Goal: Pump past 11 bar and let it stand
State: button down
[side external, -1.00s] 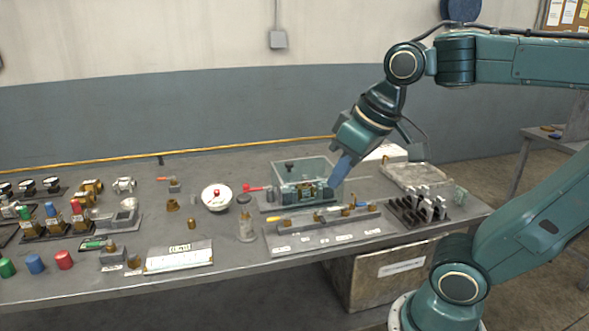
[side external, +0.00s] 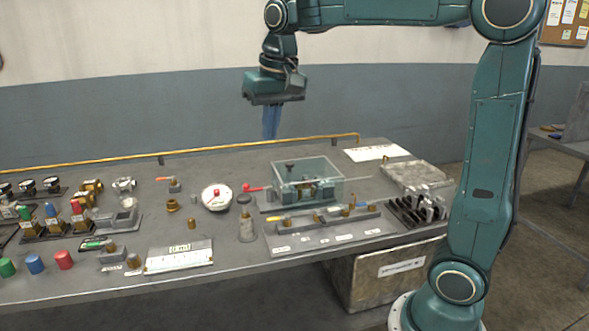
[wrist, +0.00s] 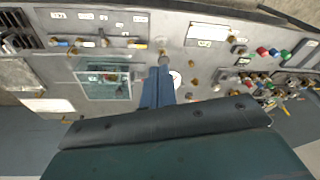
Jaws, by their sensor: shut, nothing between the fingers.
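My gripper (side external: 271,124), with blue fingers, is shut and empty, high above the back of the bench. In the wrist view its fingers (wrist: 160,72) point down between the clear-covered box and the dial. The clear-covered box (side external: 306,180) stands on the bench with metal parts inside and a thin rod out its right side. A red handle (side external: 254,188) sticks out at its left. The round white dial (side external: 216,204), with a red centre, lies left of the box; it also shows in the wrist view (wrist: 177,77), partly hidden by the fingers. Its reading is too small to tell.
A grey panel (side external: 325,235) with small fittings lies in front of the box, and a dark rack (side external: 407,213) stands right of it. Several valves and coloured caps (side external: 64,260) crowd the left. A yellow pipe (side external: 230,147) runs along the back edge. Air around my gripper is clear.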

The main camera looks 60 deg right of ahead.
aim_at(243, 197)
jog(key=w+d+f+m+g, duration=0.1)
jog(key=w+d+f+m, duration=0.1)
jog(key=w, duration=0.5)
jog(key=w+d+f+m+g, duration=0.1)
jog(key=w+d+f, duration=0.2)
jog(key=w, duration=0.3)
jog(key=shift+w+d+f+m+g, duration=0.3)
jog(key=shift+w+d+f+m, duration=0.1)
jog(key=shift+f, duration=0.2)
jog(key=shift+f, duration=0.2)
notch_tip(243, 197, down, 14)
jog(key=shift+s+r, duration=0.1)
jog(key=shift+r, duration=0.05)
dwell(0.4)
jog(key=shift+f, duration=1.95)
